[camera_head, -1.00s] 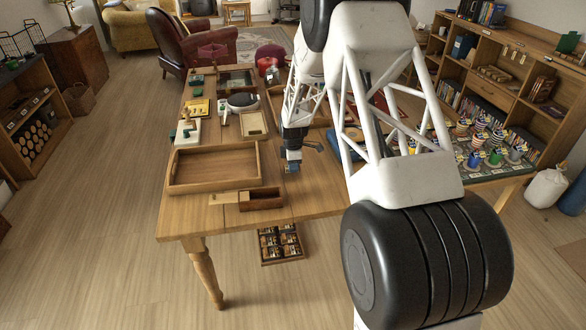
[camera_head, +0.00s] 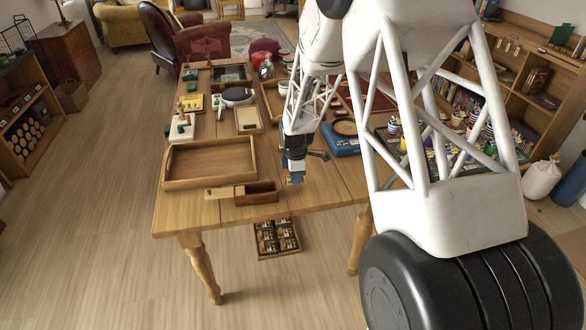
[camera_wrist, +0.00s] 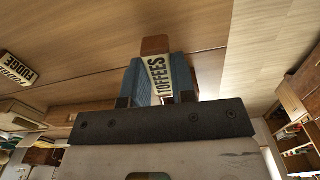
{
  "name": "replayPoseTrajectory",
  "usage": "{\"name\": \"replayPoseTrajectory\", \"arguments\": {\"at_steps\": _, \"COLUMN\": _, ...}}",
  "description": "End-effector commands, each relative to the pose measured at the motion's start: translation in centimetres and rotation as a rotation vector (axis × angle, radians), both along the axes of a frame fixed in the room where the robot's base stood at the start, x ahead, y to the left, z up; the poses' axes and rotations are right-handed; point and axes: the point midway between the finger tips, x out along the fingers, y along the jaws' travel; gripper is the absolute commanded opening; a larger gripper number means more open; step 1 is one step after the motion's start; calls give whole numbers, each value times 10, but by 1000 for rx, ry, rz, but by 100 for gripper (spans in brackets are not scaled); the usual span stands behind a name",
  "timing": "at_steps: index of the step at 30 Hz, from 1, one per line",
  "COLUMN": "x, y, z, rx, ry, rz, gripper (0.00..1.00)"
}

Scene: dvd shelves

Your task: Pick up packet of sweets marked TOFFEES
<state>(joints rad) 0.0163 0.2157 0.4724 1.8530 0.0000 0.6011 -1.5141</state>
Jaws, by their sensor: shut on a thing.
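The packet marked TOFFEES (camera_wrist: 160,78) is in the middle of the wrist view, brown at its far end with a cream label in dark letters. My gripper (camera_wrist: 153,82) is shut on it, with a blue finger on each side. In the head view my gripper (camera_head: 296,177) is over the wooden table, right of the small open wooden box. The packet is too small and covered to make out there. I cannot tell how far it is above the table.
A packet marked FUDGE (camera_wrist: 17,68) lies at the left in the wrist view. A wooden tray (camera_head: 166,166) and a small wooden box (camera_head: 262,198) stand left of my gripper. A blue box (camera_head: 341,143) lies to its right. The table's front edge is close.

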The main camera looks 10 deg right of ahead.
Motion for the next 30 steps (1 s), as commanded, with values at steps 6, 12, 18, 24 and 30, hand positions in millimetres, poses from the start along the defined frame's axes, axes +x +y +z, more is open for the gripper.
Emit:
{"name": "replayPoseTrajectory", "arguments": {"at_steps": 6, "x": -21, "y": 0, "z": 2, "rx": 0, "ry": -1, "rz": 0, "gripper": 2}}
{"name": "replayPoseTrajectory", "arguments": {"at_steps": 12, "x": -29, "y": 0, "z": 3, "rx": 0, "ry": -1, "rz": 0, "gripper": 2}}
{"name": "replayPoseTrajectory", "arguments": {"at_steps": 18, "x": -31, "y": 0, "z": 3, "rx": 0, "ry": 0, "rz": 0, "gripper": 2}}
{"name": "replayPoseTrajectory", "arguments": {"at_steps": 24, "x": -31, "y": 0, "z": 3, "rx": 0, "ry": -1, "rz": 0, "gripper": 2}}
{"name": "replayPoseTrajectory", "arguments": {"at_steps": 30, "x": -31, "y": 0, "z": 3, "rx": 0, "ry": -1, "rz": 0, "gripper": 2}}
